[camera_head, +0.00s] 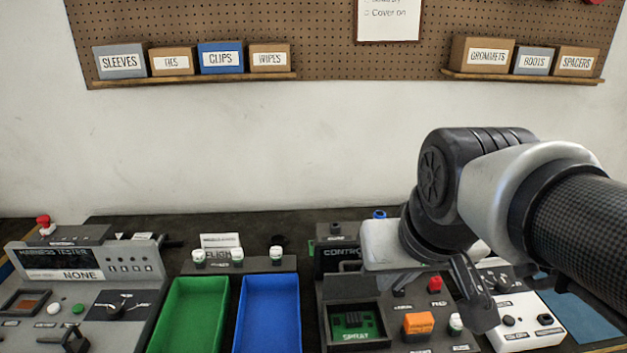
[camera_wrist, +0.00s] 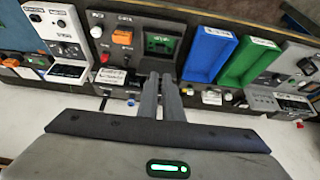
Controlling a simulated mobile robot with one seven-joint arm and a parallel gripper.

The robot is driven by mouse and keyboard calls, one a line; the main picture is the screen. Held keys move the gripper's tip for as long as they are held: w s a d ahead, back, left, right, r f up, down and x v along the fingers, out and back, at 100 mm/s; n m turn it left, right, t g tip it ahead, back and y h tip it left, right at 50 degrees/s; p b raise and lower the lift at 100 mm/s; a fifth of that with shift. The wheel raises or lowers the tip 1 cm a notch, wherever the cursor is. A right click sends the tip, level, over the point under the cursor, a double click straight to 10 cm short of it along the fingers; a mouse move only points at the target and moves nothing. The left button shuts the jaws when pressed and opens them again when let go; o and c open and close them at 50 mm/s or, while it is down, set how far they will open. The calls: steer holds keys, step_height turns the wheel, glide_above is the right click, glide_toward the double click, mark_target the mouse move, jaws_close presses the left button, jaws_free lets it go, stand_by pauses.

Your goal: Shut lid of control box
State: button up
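The control box (camera_head: 400,344) stands at the right of centre on the bench, its inside exposed. It holds a green board marked SPRAY (camera_head: 353,323), an orange block (camera_head: 418,322) and a red knob (camera_head: 435,284). A dark upright panel lettered CONTRO (camera_head: 340,257) rises at its back and looks like the raised lid; my arm hides its right part. My gripper (camera_head: 480,308) hangs over the right side of the box, its fingers pointing down. In the wrist view my gripper (camera_wrist: 162,78) has its fingers together, empty, close to the box's back edge. Contact cannot be told.
A green tray (camera_head: 188,316) and a blue tray (camera_head: 270,313) stand left of the box, with a harness tester (camera_head: 85,262) farther left. A white-topped panel (camera_head: 522,322) is close on the right. A wall with a pegboard (camera_head: 330,40) stands behind the bench.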

steer(key=shift+g, duration=0.4)
steer(key=w, duration=0.4)
steer(key=w+p, duration=0.1)
steer(key=w, duration=0.9)
steer(key=shift+f, duration=0.35)
jaws_close()
steer(key=p, duration=0.2)
glide_above(352, 278)
steer(key=w, duration=0.6)
step_height(352, 278, down, 7)
steer(key=x, duration=1)
steer(key=shift+s+d+f, duration=0.2)
steer(key=shift+s+d, duration=0.1)
steer(key=shift+s, duration=0.1)
steer(key=s+p, duration=0.1)
steer(key=s, duration=0.3)
steer(key=shift+r, duration=0.1)
